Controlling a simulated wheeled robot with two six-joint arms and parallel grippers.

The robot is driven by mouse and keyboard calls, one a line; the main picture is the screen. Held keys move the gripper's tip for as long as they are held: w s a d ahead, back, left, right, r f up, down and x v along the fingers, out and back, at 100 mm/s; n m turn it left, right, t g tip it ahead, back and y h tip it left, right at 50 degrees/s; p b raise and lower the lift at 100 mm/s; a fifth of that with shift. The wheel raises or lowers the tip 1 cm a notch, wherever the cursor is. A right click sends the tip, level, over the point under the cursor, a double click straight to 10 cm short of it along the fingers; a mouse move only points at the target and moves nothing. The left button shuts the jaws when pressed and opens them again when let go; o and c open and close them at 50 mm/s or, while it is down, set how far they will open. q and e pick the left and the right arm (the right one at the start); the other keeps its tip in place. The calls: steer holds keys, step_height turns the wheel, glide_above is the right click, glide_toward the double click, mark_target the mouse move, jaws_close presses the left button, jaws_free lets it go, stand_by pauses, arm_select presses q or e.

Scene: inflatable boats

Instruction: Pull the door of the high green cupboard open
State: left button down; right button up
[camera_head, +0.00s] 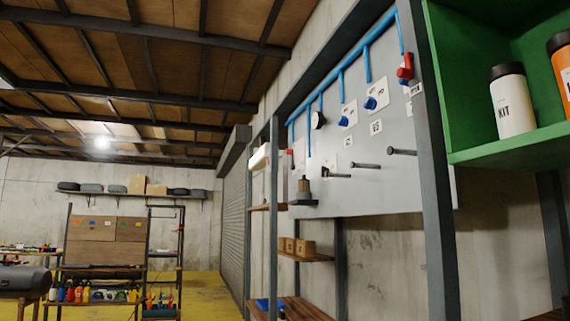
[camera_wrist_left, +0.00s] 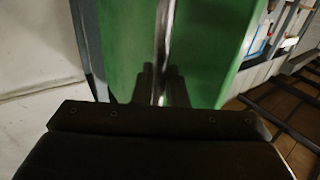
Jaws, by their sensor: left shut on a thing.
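The high green cupboard (camera_head: 505,158) is at the upper right of the head view, cut off by the picture's edges. Its inside shows, with a white bottle marked KIT (camera_head: 507,102) and an orange bottle (camera_head: 562,70) on its floor. Its door is not seen in the head view. In the left wrist view the green door panel (camera_wrist_left: 120,45) fills the middle, with a pale upright metal handle (camera_wrist_left: 163,30) on it. My left gripper (camera_wrist_left: 160,75) is shut on this handle; its dark fingers stand either side. My right gripper is in neither view.
A grey upright post (camera_head: 440,200) stands just left of the cupboard. Beyond it is a grey panel (camera_head: 400,185) with blue pipes and pegs, with wooden shelves below.

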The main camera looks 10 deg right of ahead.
arm_select(q)
steer(key=shift+s, duration=0.1)
stand_by(0.3)
steer(key=c, duration=1.5)
jaws_free()
steer(key=shift+d, duration=0.15)
steer(key=shift+c, duration=0.2)
steer(key=b+v, duration=0.1)
steer(key=v, duration=0.6)
steer(key=shift+a+b, duration=0.2)
steer(key=shift+b, duration=0.2)
steer(key=shift+s+d, duration=0.1)
